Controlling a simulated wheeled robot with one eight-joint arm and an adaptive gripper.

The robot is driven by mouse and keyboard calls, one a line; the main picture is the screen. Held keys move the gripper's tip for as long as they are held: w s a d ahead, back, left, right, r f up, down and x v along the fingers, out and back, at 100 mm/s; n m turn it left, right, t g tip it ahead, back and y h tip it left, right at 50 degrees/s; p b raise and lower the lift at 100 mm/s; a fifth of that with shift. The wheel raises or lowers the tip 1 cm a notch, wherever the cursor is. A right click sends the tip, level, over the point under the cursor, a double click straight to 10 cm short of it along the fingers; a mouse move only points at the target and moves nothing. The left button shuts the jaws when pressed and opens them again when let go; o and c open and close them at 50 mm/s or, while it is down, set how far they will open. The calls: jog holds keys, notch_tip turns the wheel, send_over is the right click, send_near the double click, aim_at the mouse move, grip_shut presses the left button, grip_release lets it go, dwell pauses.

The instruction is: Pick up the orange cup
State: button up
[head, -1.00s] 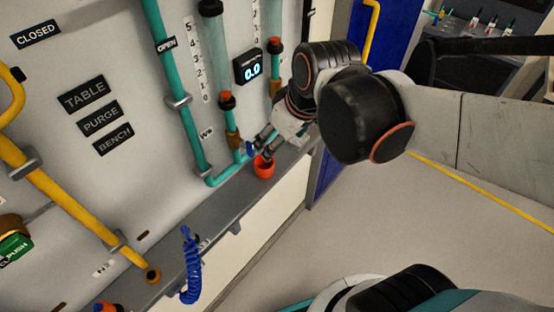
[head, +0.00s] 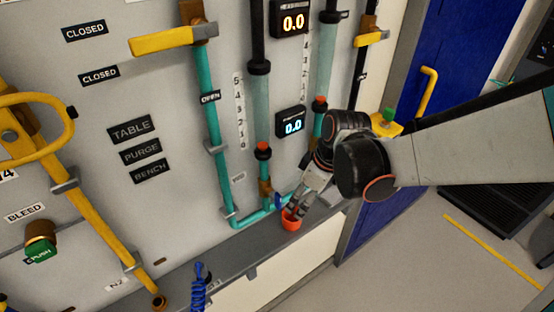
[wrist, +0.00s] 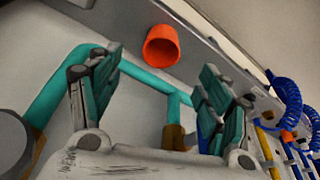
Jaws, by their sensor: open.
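The orange cup (head: 291,222) stands on the grey ledge (head: 235,255) at the foot of the panel. My gripper (head: 297,207) is just above and beside it in the head view, and its fingers partly overlap the cup's rim there. In the wrist view the cup (wrist: 161,50) lies beyond the fingertips, between the two finger lines. My gripper (wrist: 160,70) is open and empty, with its fingers spread wide. I cannot tell whether a fingertip touches the cup.
Teal pipes (head: 222,165) run down the panel and along the ledge close behind the cup. A blue coiled hose (head: 198,287) hangs at the ledge to the left. A blue door (head: 400,150) with a yellow handle is at the right. Floor in front is clear.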

jog(key=b, duration=0.2)
send_near(292, 216)
jog(key=shift+s+a+f, duration=0.55)
jog(key=shift+s+f, duration=0.05)
jog(key=shift+f, duration=0.15)
jog(key=shift+b+x, duration=1)
jog(key=shift+x, duration=1.65)
jog(key=shift+s+a+r, duration=0.1)
jog(key=shift+s+a, duration=0.05)
jog(key=shift+s, duration=0.05)
jog(key=shift+c, duration=0.5)
jog(key=c, duration=1)
